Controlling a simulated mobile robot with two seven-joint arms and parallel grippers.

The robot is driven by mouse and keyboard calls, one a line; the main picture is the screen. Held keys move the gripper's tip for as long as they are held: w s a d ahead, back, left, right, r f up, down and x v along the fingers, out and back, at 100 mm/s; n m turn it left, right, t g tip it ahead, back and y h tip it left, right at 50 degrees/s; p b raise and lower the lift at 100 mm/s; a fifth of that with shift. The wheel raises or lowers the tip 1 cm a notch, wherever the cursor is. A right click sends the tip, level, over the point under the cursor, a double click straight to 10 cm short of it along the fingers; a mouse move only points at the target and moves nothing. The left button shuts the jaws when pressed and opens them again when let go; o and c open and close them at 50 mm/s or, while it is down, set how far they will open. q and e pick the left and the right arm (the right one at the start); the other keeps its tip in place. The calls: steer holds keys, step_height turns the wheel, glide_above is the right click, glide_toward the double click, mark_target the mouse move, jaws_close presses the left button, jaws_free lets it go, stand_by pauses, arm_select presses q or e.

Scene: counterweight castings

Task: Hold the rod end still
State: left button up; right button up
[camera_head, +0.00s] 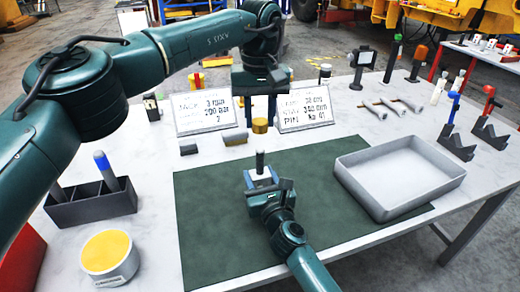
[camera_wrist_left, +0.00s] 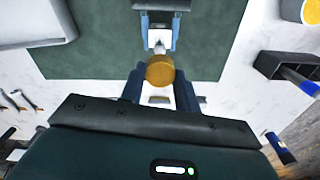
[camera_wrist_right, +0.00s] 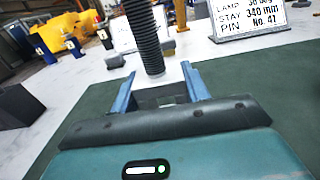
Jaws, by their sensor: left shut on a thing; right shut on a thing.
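My left gripper (camera_head: 260,121) is shut on a short round brass piece (camera_head: 260,126), held in the air above the far part of the green mat. The brass piece also shows between the blue fingers in the left wrist view (camera_wrist_left: 160,70). Below it my right gripper (camera_head: 261,181) is low over the mat, shut on the rod end. The dark rod (camera_head: 260,160) stands upright from between its fingers. In the right wrist view the rod (camera_wrist_right: 147,35) shows a ribbed, thread-like surface. The brass piece is apart from the rod top in the head view.
A grey tray (camera_head: 356,188) lies on the mat's right part. Two printed signs (camera_head: 205,112) (camera_head: 304,107) stand behind the mat. A dark bin (camera_head: 92,208) and a yellow-topped tin (camera_head: 108,254) are at left. V-shaped stands (camera_head: 457,146) are at right. The mat's left part is clear.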

mark_target(260, 150)
arm_select(q)
steer(key=shift+f, duration=1.85)
steer(key=shift+f, duration=0.1)
steer(key=shift+f, duration=0.8)
steer(key=shift+f, duration=0.55)
steer(key=m, duration=0.6)
steer(key=shift+m, duration=0.4)
